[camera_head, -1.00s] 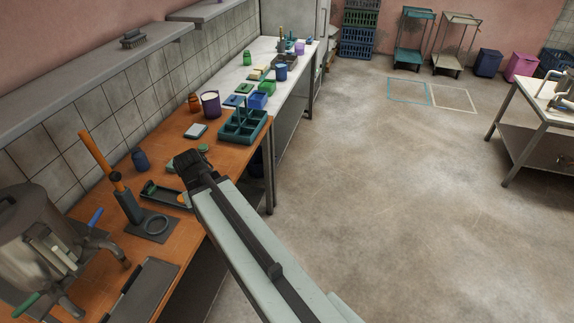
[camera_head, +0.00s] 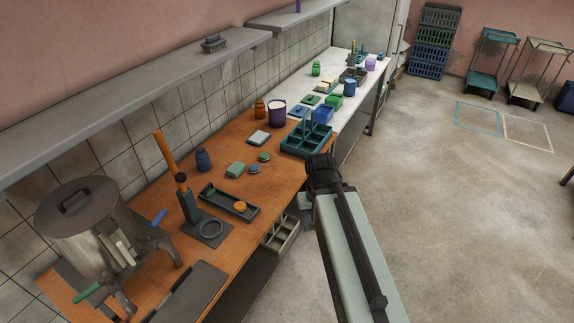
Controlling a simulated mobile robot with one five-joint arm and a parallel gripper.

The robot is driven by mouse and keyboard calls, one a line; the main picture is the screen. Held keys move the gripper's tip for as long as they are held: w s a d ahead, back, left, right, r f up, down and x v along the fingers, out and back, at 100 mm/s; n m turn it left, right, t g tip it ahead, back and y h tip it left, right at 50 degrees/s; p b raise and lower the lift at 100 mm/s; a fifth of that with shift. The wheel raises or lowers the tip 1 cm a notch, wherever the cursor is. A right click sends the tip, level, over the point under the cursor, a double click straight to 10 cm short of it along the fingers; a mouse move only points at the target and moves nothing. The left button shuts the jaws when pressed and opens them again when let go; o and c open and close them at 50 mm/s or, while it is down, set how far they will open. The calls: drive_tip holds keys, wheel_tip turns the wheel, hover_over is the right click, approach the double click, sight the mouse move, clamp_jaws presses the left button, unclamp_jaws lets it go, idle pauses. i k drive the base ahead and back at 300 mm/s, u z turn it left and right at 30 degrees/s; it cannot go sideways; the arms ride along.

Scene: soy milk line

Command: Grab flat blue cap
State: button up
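A small flat blue-grey cap (camera_head: 254,169) lies on the orange-brown table (camera_head: 228,265), just below a small green cap (camera_head: 264,157) and right of a green box-like piece (camera_head: 236,169). It is too small to see in detail. My gripper (camera_head: 322,165) is a dark shape at the end of my arm, by the table's right edge, to the right of the caps and apart from them. Its fingers cannot be made out, so I cannot tell whether it is open or shut. An orange cap (camera_head: 240,206) sits in a dark tray (camera_head: 218,203).
A teal divided crate (camera_head: 306,142) stands just behind my gripper. A post tool (camera_head: 180,185) and metal pot (camera_head: 95,230) stand at the left. A dark blue jar (camera_head: 204,160) stands behind the tray. Open floor (camera_head: 460,210) lies to the right.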

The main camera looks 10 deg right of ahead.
sight(254, 167)
drive_tip(key=z, duration=1.15)
drive_tip(key=i, duration=4.7)
drive_tip(key=z, duration=5.95)
drive_tip(key=i, duration=0.2)
drive_tip(key=z, duration=0.2)
